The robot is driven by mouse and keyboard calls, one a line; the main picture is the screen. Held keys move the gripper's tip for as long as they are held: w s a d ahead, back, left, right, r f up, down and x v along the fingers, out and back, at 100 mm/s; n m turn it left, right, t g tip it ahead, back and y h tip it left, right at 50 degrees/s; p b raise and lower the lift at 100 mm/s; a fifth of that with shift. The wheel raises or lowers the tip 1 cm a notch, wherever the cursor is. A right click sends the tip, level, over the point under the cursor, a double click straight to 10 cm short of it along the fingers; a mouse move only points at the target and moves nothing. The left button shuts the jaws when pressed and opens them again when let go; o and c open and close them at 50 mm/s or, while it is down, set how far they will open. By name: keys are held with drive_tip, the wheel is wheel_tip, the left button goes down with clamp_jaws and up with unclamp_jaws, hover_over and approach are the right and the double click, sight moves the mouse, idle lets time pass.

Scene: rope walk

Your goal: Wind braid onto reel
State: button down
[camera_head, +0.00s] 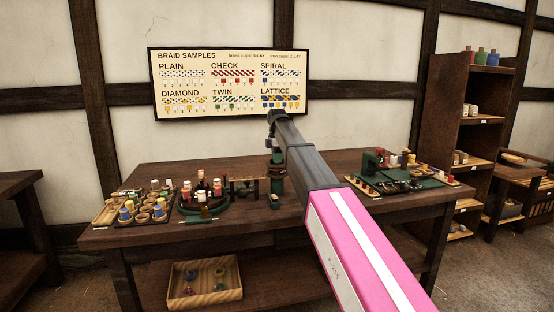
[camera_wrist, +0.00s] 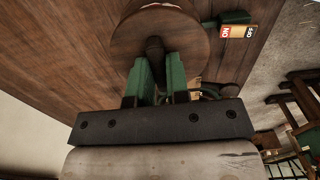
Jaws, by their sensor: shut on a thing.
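My gripper (camera_wrist: 157,66) has its two green fingers shut on a dark knob (camera_wrist: 154,46) in the wrist view. The knob stands on a round brown wooden disc (camera_wrist: 190,35), which looks like the end of a reel. In the head view my arm reaches to the back middle of the workbench. A small stack of green and brown parts (camera_head: 277,184) stands below the arm's end. My fingers are too small to make out there. I cannot tell any braid on the disc. To the left is a round dark green stand (camera_head: 215,209) with several colored bobbins.
The brown workbench (camera_head: 255,229) has bare room along its front. A tray of bobbins (camera_head: 112,213) lies at its left end, a green device (camera_head: 370,162) at its right. A wooden box (camera_head: 205,293) sits on the lower shelf. A braid sample board (camera_head: 230,83) hangs behind.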

drive_tip(key=c, duration=1.1)
unclamp_jaws()
wheel_tip(320, 180, up, 11)
